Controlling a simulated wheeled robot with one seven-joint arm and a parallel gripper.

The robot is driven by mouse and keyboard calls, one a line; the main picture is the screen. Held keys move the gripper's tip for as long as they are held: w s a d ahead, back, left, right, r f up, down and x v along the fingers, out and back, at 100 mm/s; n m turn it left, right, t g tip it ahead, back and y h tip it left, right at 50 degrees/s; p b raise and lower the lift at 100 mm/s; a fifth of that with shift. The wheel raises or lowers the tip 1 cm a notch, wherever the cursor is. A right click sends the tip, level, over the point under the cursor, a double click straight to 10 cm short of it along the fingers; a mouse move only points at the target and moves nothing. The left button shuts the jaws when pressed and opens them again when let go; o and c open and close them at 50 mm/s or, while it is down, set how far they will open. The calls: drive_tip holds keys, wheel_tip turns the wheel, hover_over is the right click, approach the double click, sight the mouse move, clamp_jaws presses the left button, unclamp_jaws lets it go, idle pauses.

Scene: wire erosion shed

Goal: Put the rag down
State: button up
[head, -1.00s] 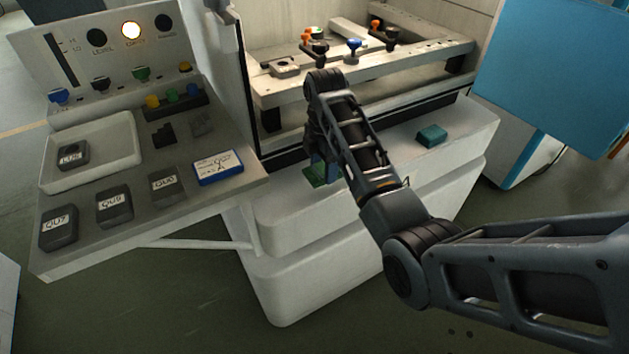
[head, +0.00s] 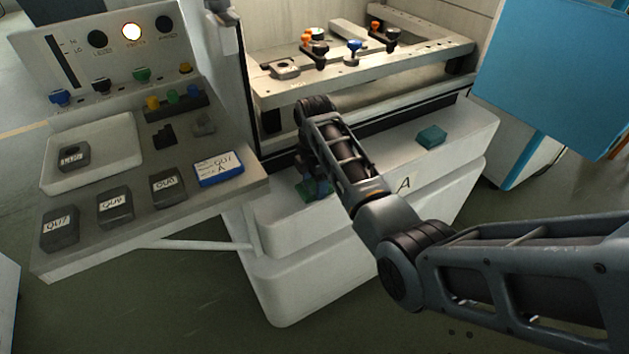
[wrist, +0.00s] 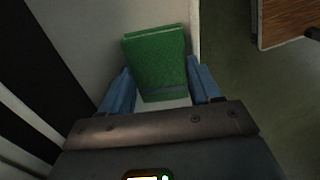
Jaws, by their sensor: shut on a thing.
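The green rag (wrist: 155,62), a folded pad, sits between the two blue fingers of my gripper (wrist: 160,78) in the wrist view. My gripper is shut on it. In the head view the rag (head: 306,191) shows low at the left part of the machine's white front ledge (head: 375,165), partly hidden by my arm and fingers. I cannot tell whether the rag touches the ledge.
A teal block (head: 431,136) lies farther right on the ledge. The ledge between is bare. Behind is the machine's work frame (head: 285,91) with clamps. The control desk (head: 150,215) with labelled dark blocks stands left; a blue panel (head: 550,75) stands right.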

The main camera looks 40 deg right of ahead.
sight(314, 185)
drive_tip(key=shift+f, duration=0.3)
drive_tip(key=o, duration=0.6)
drive_tip(key=shift+s+f, duration=0.1)
drive_tip(key=o, duration=0.4)
drive_tip(key=shift+s+f, duration=0.1)
drive_tip(key=shift+f, duration=0.15)
drive_tip(key=r, duration=1.3)
drive_tip(key=shift+w+r, duration=0.2)
drive_tip(key=shift+r, duration=0.1)
